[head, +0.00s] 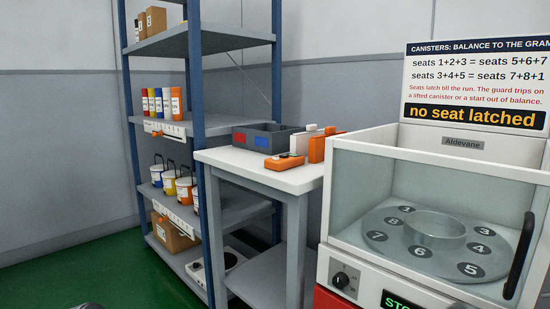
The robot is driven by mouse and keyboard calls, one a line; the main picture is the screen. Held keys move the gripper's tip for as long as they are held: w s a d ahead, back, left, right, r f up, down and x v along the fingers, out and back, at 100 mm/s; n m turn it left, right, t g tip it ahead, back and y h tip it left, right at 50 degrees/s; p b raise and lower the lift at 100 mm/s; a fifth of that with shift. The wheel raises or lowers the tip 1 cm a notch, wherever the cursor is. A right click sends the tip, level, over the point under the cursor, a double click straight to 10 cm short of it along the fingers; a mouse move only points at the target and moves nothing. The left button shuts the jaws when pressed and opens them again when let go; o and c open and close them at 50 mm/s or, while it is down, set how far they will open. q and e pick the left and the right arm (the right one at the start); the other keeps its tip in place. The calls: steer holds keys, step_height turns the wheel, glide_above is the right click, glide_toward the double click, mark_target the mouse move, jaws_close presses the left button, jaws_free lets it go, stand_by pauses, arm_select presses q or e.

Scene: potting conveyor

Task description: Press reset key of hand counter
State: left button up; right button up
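No thing in the head view can be made out for certain as the hand counter. A small flat orange device (284,162) lies near the front edge of the white-topped side table (304,179); its top has a small light and dark patch, and it may be the counter. No reset key can be made out at this size. Neither of my grippers shows a fingertip in the head view, so their state is hidden.
A grey bin (248,133) and white and orange containers (317,147) stand behind the device. A blue-posted shelf (165,120) with bottles and buckets is left. A glass-walled machine (360,193) with numbered seats stands right, under a "no seat latched" sign (474,116). Green floor is clear at lower left.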

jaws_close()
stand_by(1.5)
